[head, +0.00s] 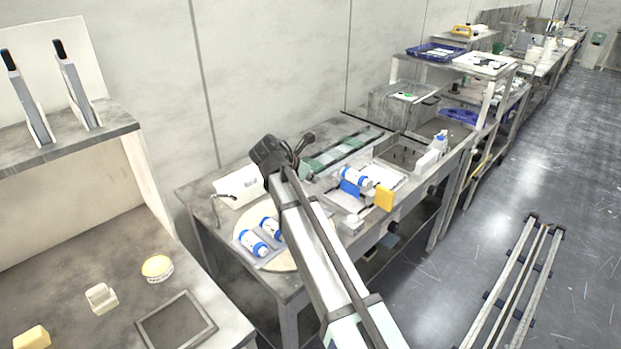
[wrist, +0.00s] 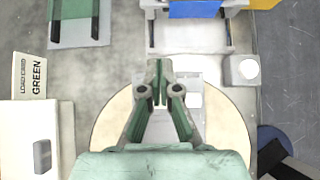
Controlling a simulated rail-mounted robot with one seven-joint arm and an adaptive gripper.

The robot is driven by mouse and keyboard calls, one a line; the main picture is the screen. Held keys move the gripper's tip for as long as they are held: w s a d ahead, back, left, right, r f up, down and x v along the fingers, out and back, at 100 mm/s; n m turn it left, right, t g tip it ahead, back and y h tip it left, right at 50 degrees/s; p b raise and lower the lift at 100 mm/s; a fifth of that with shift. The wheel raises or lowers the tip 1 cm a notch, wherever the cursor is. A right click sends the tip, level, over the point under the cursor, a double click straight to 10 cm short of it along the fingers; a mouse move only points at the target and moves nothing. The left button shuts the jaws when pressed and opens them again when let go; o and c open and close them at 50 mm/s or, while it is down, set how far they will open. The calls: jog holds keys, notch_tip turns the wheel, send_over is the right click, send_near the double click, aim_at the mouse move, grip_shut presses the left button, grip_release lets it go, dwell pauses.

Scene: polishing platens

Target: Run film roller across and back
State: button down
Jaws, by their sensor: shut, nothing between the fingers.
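A blue and white roller-like piece (head: 357,180) lies over a white frame on the bench, with a yellow block (head: 384,197) at its near end. I take it to be the film roller, though I cannot be sure. Its blue part (wrist: 195,8) shows at the top edge of the wrist view, above pale rails. My gripper (wrist: 159,84) is shut and empty, with its green-padded fingers together over the round cream disc (wrist: 105,130). In the head view my arm hides part of the bench, and the fingertips are hard to make out.
A green strip (head: 335,155) lies at the back. A card marked GREEN (wrist: 35,80) and a white box (wrist: 35,140) stand left. A small white block (wrist: 241,70) is right.

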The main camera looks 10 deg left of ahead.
jog(key=p+x, duration=0.2)
jog(key=x, duration=0.6)
jog(key=shift+d, duration=0.1)
jog(key=shift+w+d+r+p, duration=0.1)
jog(key=shift+w+d+p, duration=0.15)
jog(key=shift+w, duration=0.3)
jog(key=shift+w+d+r+p, duration=0.1)
jog(key=shift+w+d+p, duration=0.05)
jog(key=shift+w+d, duration=0.3)
jog(key=shift+w+d+f, duration=0.2)
jog(key=shift+w+d, duration=0.2)
jog(key=shift+w, duration=0.2)
